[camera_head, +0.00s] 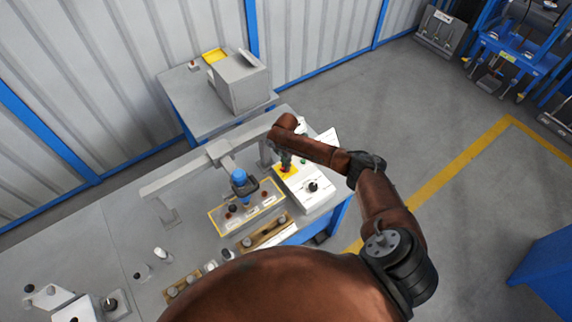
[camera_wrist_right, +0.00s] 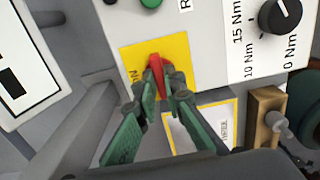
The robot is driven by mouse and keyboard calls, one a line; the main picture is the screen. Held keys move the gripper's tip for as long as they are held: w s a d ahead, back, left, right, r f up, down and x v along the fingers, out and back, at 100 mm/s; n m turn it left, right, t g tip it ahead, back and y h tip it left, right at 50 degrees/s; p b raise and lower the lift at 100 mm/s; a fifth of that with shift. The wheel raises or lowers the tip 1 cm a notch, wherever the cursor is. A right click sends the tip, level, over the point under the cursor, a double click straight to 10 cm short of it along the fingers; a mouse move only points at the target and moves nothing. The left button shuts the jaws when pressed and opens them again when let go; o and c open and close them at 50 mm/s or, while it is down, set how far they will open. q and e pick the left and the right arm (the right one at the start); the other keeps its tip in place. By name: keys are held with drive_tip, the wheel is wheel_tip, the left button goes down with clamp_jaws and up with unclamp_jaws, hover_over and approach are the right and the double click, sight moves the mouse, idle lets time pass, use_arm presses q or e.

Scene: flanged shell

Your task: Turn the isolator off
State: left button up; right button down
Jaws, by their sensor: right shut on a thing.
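The isolator is a red handle (camera_wrist_right: 158,72) on a yellow plate (camera_wrist_right: 140,57) in the right wrist view. The plate sits on the face of a white control box (camera_head: 318,188), which shows in the head view. My right gripper (camera_wrist_right: 162,90) is shut on the red handle, with a green-padded finger on each side of it. In the head view the right gripper (camera_head: 286,164) reaches down to the yellow plate, and the arm partly hides it. The lower part of the handle is hidden between the fingers. My left gripper is not in view.
A black knob (camera_wrist_right: 282,15) with Nm marks and a green button (camera_wrist_right: 151,3) are on the same box. A grey frame (camera_head: 190,170) with a blue tool (camera_head: 240,182) stands left of the box. A yellow-edged tray (camera_head: 222,222) lies below it.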

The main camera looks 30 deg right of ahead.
drive_tip(key=c, duration=2)
unclamp_jaws()
wheel_tip(320, 180, up, 12)
drive_tip(key=shift+d+r, duration=0.1)
